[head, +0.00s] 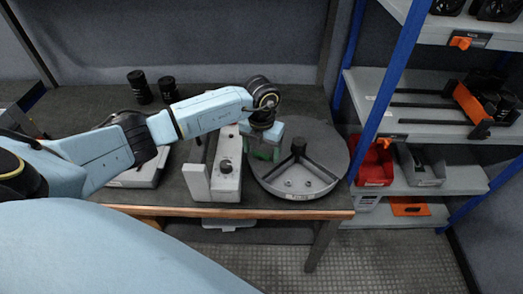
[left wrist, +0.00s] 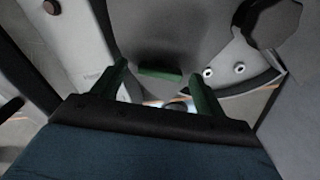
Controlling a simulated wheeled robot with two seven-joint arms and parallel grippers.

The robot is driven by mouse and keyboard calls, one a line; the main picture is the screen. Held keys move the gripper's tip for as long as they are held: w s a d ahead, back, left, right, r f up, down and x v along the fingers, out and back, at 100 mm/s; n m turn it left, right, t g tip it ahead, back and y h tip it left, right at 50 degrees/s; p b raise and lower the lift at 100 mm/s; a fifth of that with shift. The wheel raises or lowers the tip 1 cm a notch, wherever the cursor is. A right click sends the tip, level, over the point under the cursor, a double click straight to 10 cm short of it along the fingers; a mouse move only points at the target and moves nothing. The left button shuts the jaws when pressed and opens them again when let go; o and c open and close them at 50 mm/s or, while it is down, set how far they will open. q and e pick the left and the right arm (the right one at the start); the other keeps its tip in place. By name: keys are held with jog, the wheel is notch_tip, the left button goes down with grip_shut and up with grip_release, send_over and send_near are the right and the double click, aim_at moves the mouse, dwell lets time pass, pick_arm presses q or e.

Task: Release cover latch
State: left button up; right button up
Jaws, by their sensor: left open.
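My left gripper (head: 264,150) reaches down over the left part of a round grey fixture (head: 325,150) on the bench. In the left wrist view the left gripper (left wrist: 159,70) shows two dark green fingers spread apart, with nothing held. A small green bar (left wrist: 160,72), perhaps the cover latch, appears between the fingertips, against a grey surface. I cannot tell whether the fingers touch it. In the head view the gripper hides this spot. The fixture has a dark post and ribs on top and a label on its front. My right gripper is not in view.
A grey block fixture (head: 215,182) stands close left of the round one. Two black cylinders (head: 140,86) (head: 168,89) stand at the back left. Blue-posted shelves with a red bin (head: 375,166) and a grey bin (head: 420,168) stand on the right.

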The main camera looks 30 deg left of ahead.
pick_arm(q)
jog(key=shift+f, duration=0.1)
jog(key=c, duration=1)
jog(key=shift+n+p, duration=0.6)
jog(key=shift+n, duration=0.9)
jog(key=o, duration=1)
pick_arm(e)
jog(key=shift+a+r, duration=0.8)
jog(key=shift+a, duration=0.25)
